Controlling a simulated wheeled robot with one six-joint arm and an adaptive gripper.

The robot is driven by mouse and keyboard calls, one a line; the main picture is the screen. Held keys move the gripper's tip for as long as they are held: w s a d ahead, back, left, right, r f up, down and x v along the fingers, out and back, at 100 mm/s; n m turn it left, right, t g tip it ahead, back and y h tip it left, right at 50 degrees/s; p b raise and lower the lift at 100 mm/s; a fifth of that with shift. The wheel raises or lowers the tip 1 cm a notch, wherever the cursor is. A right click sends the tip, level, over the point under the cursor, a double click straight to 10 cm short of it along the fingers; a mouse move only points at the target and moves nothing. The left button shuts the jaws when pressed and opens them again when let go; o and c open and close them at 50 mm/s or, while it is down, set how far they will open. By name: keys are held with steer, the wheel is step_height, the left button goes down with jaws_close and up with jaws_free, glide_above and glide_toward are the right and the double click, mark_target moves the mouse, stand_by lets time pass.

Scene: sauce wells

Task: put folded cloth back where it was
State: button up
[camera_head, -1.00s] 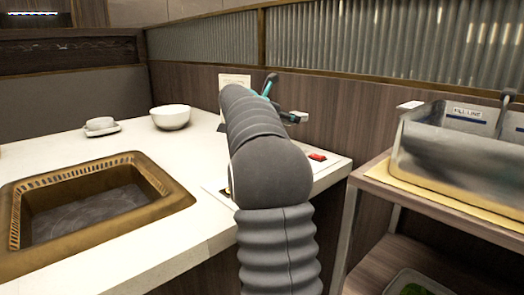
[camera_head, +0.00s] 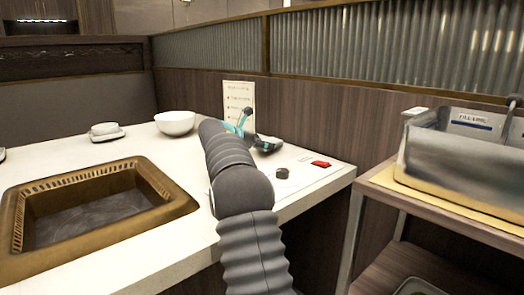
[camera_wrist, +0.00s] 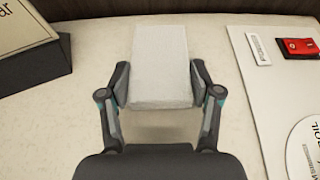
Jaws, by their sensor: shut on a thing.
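The folded cloth (camera_wrist: 160,65) is a white, roughly rectangular pad in the wrist view. My gripper (camera_wrist: 162,90) is shut on it, with one finger on each side of its near part. The cloth is over the pale counter; I cannot tell whether it touches it. In the head view my gripper (camera_head: 262,143) is over the back of the white counter (camera_head: 150,225), in front of the wall sign, and my arm hides much of it. I cannot make out the cloth there.
A red switch (camera_head: 321,164) and black knob (camera_head: 282,173) sit on a panel to the right. A white bowl (camera_head: 174,123) and a small cup on a saucer (camera_head: 106,137) stand left. A brown-rimmed basin (camera_head: 165,190) is in front. A dark box (camera_wrist: 30,45) shows in the wrist view.

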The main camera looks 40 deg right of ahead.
steer(key=shift+f, duration=0.85)
steer(key=shift+f, duration=0.15)
steer(key=o, duration=1)
steer(key=shift+o, duration=0.2)
steer(key=shift+a+r, duration=0.25)
steer(key=v, duration=1.1)
steer(key=shift+a+r+p, duration=0.15)
steer(key=shift+a+p, duration=0.05)
steer(key=shift+p, duration=0.1)
